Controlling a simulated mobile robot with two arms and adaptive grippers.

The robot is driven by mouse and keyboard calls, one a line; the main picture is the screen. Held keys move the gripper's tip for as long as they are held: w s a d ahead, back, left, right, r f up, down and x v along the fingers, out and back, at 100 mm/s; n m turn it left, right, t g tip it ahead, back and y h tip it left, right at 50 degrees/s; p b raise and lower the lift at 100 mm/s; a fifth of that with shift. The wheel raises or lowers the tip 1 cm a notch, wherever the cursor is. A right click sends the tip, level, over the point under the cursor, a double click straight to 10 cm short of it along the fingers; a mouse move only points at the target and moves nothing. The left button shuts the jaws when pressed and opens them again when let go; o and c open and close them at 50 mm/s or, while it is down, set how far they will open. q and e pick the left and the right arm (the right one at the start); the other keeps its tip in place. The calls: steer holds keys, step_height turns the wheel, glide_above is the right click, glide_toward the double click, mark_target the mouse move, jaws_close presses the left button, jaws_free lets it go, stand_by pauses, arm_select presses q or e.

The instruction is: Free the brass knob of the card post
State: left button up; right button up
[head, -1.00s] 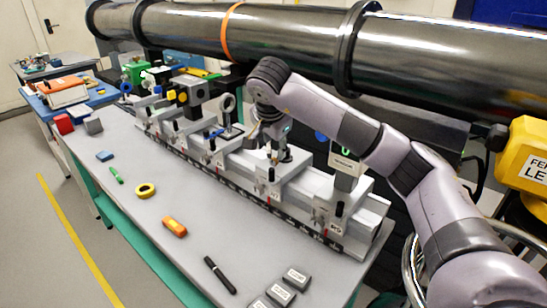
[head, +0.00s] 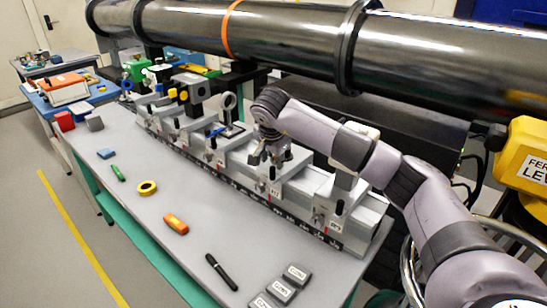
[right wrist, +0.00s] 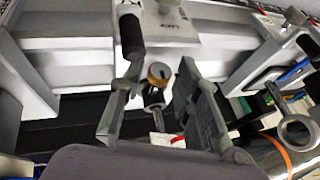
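The brass knob (right wrist: 159,73) shows in the right wrist view as a small tan cap with a dark slot, above a black part and a thin metal rod. My right gripper (right wrist: 157,84) is open, one finger on each side of the knob, with visible gaps to it. In the head view my right gripper (head: 270,154) points down over the grey carriages of the rail (head: 240,188); there the knob and its post are hidden or too small to tell. I cannot make out a card. My left gripper is not in view.
A black-handled part (right wrist: 131,34) stands close to the left finger. A ring mount (head: 229,102) stands left of my right gripper. The dark beam pipe (head: 290,42) runs behind. A marker (head: 220,272), orange block (head: 175,224) and yellow tape (head: 146,188) lie on the bench front.

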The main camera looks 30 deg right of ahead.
jaws_close()
steer(key=shift+a+r+p, duration=0.1)
steer(key=shift+r+p, duration=0.1)
steer(key=shift+p, duration=0.2)
steer(key=g+p, duration=0.1)
steer(key=p, duration=0.1)
steer(key=g+h+p, duration=0.1)
steer(key=g+p, duration=0.1)
steer(key=shift+w+a+r+n+p, duration=0.1)
steer(key=shift+w+r+n+p, duration=0.05)
steer(key=shift+w+n+p, duration=0.2)
steer(key=shift+g+p, duration=0.45)
steer(key=shift+g, duration=0.05)
steer(key=shift+w+f+g+h, duration=0.1)
steer(key=shift+f+g+h, duration=0.2)
steer(key=shift+g, duration=0.2)
steer(key=shift+o, duration=1.7)
jaws_free()
